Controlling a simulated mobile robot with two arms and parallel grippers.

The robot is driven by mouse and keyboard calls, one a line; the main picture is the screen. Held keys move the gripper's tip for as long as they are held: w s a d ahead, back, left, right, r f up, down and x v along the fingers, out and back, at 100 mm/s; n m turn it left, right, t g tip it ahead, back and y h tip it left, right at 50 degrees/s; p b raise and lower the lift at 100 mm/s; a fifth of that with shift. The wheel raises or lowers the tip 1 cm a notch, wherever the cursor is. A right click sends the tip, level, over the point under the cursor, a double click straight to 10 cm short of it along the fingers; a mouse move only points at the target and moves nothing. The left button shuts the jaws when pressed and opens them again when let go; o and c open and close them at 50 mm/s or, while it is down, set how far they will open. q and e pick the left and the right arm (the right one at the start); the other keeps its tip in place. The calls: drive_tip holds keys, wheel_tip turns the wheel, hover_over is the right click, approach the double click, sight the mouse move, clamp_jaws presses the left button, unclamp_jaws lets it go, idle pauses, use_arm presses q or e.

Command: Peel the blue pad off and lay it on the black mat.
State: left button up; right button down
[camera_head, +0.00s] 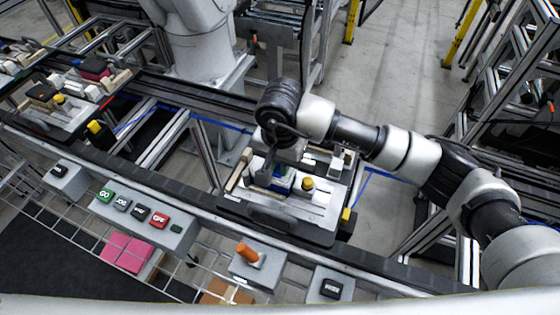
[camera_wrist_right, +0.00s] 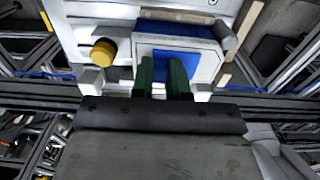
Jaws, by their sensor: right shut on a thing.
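The blue pad (camera_head: 284,179) lies on a white block in the pallet fixture (camera_head: 318,210) at the middle of the head view. In the right wrist view the blue pad (camera_wrist_right: 196,57) shows as a flat blue face framed by white. My right gripper (camera_wrist_right: 161,72) has its two green fingertips at the pad's near edge, close together with blue between them, shut on it. In the head view my right gripper (camera_head: 266,178) comes down over the fixture and partly hides the pad. A dark mat-like surface (camera_head: 50,255) lies at the lower left. My left gripper is out of view.
A yellow knob (camera_head: 307,184) stands on the fixture beside the pad. A second loaded pallet (camera_head: 60,115) sits further left on the conveyor.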

drive_tip(key=shift+r, duration=0.4)
drive_tip(key=shift+r+p, duration=0.8)
drive_tip(key=shift+r, duration=1.55)
